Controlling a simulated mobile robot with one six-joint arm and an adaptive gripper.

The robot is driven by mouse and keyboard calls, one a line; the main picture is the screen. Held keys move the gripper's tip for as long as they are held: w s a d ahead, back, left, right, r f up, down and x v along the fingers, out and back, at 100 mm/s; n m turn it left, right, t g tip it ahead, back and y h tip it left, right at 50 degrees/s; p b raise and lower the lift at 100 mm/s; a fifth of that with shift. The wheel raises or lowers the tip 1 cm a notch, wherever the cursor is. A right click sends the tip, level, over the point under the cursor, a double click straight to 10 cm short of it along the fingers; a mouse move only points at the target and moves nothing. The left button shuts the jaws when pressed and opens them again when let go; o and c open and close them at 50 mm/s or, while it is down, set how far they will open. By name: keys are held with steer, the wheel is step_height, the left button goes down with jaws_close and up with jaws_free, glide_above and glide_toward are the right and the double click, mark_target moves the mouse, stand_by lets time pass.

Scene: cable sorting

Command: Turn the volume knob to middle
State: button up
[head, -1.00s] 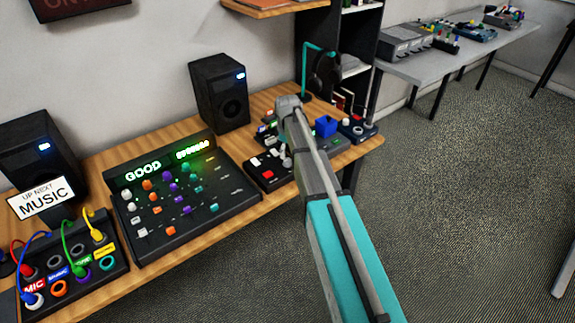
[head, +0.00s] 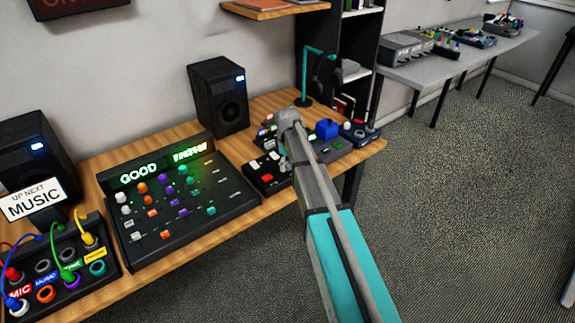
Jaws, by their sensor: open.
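A black mixing console (head: 225,207) with rows of white, orange, purple and teal knobs stands on the wooden desk. Its lit green display reads "GOOD" at the left; the word on the right is too blurred to read surely. To its right is a small black box (head: 262,182) with red and white buttons. I cannot tell which control is the volume knob. My arm reaches in from the bottom right. My gripper (head: 286,163) is small and partly hidden by the arm, over the right part of the desk beside the button box. It looks open and empty.
A patch box (head: 68,285) with coloured cables stands at the left. Two black speakers (head: 218,95) and a headphone stand (head: 304,75) are behind. A box with a blue block (head: 327,129) is right of my arm. A grey side table (head: 430,72) stands at the back right.

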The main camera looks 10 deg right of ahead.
steer(key=shift+c, duration=0.2)
jaws_close()
steer(key=shift+m, duration=0.5)
steer(key=m, duration=0.2)
steer(key=shift+m, duration=0.3)
steer(key=m, duration=0.4)
steer(key=shift+m, duration=0.3)
steer(key=m, duration=0.4)
steer(key=shift+m, duration=0.3)
steer(key=m, duration=0.5)
steer(key=shift+s, duration=0.1)
